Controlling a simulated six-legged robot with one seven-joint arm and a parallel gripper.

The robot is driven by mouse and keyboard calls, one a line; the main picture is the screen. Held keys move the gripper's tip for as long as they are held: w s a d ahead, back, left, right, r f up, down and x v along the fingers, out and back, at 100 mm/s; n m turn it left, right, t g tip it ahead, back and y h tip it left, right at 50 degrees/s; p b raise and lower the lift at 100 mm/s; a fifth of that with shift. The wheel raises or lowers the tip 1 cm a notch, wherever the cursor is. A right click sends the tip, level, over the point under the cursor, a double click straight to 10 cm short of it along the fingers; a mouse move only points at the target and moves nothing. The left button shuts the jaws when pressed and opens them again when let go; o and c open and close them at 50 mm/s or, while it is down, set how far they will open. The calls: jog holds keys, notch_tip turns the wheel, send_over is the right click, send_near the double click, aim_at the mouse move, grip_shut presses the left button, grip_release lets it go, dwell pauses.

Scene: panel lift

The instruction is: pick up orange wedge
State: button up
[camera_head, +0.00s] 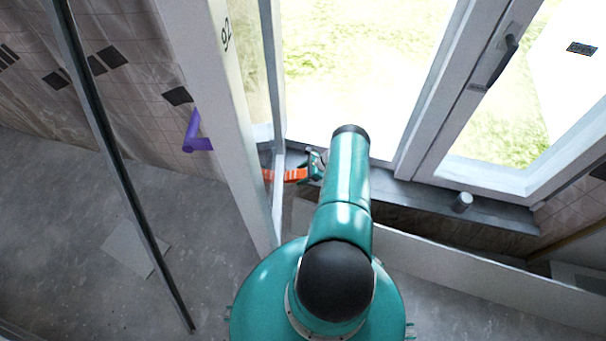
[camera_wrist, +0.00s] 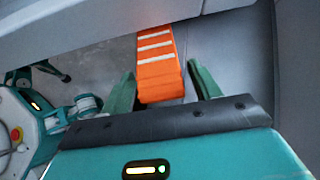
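The orange wedge (camera_head: 285,175) lies at the dark window sill, behind the white upright panel edge, left of my arm in the head view. In the wrist view the orange wedge (camera_wrist: 158,68) has pale stripes across its top and points away from me. My gripper (camera_wrist: 163,88) is open, with one green finger on each side of the wedge's near end. The left finger is close against the wedge; a gap shows at the right finger. In the head view my gripper (camera_head: 316,166) is at the wedge's right end, partly hidden by my arm.
A tall white panel (camera_head: 215,110) stands just left of my arm. A grey cylinder (camera_head: 462,202) stands on the sill (camera_head: 420,196) to the right. A purple object (camera_head: 195,135) is at the tiled wall. A thin dark post (camera_head: 110,150) stands left; grey floor (camera_head: 60,240) is open there.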

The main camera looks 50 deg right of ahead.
jog(key=shift+o, duration=0.3)
jog(key=shift+s+d+r, duration=0.15)
jog(key=shift+r, duration=0.05)
jog(key=v, duration=1.3)
